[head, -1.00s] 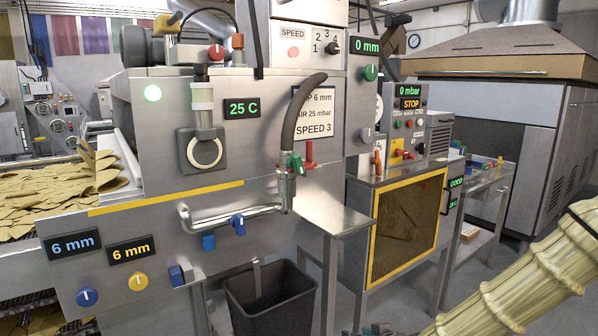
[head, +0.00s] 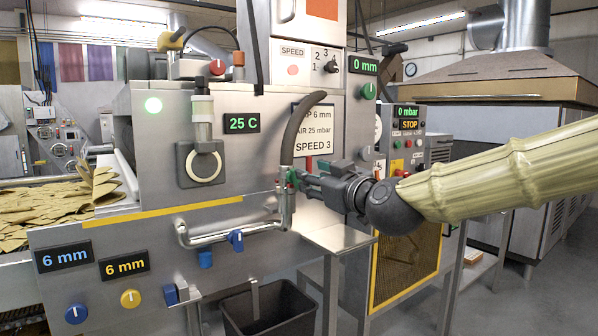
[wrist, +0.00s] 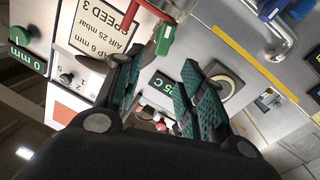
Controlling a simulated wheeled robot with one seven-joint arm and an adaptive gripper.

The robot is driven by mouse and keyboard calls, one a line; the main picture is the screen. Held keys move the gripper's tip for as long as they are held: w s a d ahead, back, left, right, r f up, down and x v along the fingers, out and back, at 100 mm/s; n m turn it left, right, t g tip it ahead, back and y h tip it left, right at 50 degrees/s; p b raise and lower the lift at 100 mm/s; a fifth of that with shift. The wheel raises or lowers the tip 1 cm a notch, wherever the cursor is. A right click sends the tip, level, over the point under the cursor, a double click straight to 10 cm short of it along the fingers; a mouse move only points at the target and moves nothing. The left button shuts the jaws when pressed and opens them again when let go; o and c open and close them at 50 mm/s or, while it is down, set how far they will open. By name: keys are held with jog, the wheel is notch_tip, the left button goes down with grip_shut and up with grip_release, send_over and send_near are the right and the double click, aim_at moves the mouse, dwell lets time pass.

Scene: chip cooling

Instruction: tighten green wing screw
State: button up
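The green wing screw (head: 291,177) sits at the lower end of the dark hose, on the pipe joint, in the head view. It also shows in the wrist view (wrist: 166,39), upper middle, just beyond my fingertips. My gripper (head: 301,180) reaches in from the right, with its fingertips close to the screw and partly hiding it. In the wrist view my gripper (wrist: 163,62) is open, its two teal-padded fingers apart with nothing between them. I cannot tell whether a fingertip touches the screw.
A red handle (wrist: 153,10) is close beside the screw in the wrist view. The dark hose (head: 300,128) rises above the joint, and a metal pipe (head: 225,233) with a blue wing handle (head: 236,238) runs to the left. A black bin (head: 268,310) stands below.

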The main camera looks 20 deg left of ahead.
jog(key=p+x, duration=0.1)
jog(key=x, duration=0.7)
jog(key=shift+c, duration=0.4)
grip_shut()
